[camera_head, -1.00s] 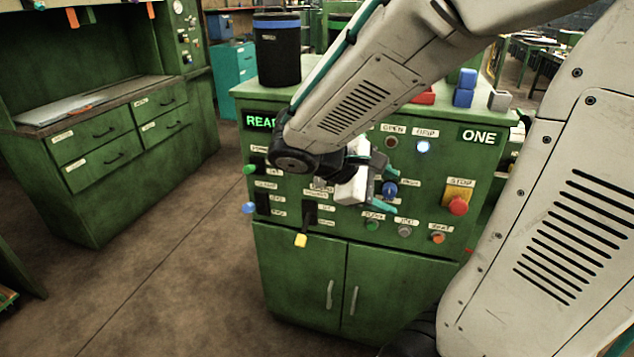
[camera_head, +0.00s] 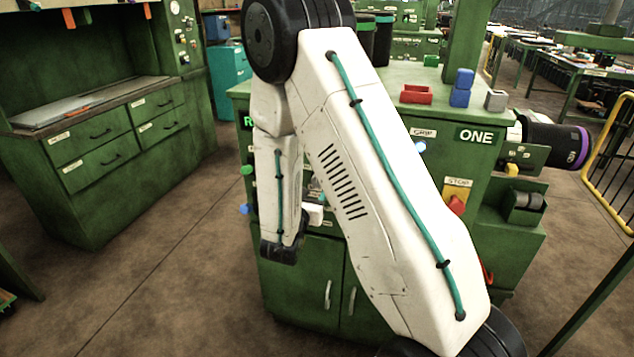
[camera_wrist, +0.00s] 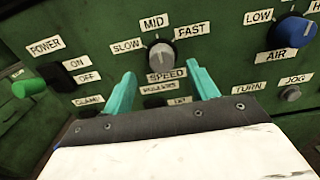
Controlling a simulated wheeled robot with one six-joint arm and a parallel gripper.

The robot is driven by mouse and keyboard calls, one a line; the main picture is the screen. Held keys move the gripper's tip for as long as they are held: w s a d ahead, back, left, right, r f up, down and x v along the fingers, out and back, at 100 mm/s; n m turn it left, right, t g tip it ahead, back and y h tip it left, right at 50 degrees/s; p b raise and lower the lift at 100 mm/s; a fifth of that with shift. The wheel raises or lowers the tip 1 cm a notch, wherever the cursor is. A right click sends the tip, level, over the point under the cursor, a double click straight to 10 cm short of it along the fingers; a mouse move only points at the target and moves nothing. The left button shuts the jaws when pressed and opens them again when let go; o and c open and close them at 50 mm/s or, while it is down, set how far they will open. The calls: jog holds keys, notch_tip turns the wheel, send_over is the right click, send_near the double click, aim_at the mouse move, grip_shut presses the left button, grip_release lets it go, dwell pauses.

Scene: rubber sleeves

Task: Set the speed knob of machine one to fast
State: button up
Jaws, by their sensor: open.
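The grey speed knob (camera_wrist: 161,54) is on the green front panel of machine one (camera_head: 478,160). In the wrist view the labels SLOW, MID and FAST arc above it and SPEED is below it. Its pale mark appears to point up, near MID. My gripper (camera_wrist: 160,70) is open, with its teal fingers below and to either side of the knob. I cannot tell whether they touch the panel. In the head view my arm hides the knob and most of the gripper.
In the wrist view the blue AIR knob (camera_wrist: 292,32) is to the right, with the JOG button (camera_wrist: 291,93) below it. The black POWER switch (camera_wrist: 62,76) and a green knob (camera_wrist: 29,88) are to the left. A red stop button (camera_head: 457,205) is on the panel's right.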

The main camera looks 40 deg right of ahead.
aim_at(316, 181)
jog(key=x, duration=0.5)
jog(key=shift+w+d, duration=0.15)
jog(key=shift+d, duration=0.1)
jog(key=c, duration=1)
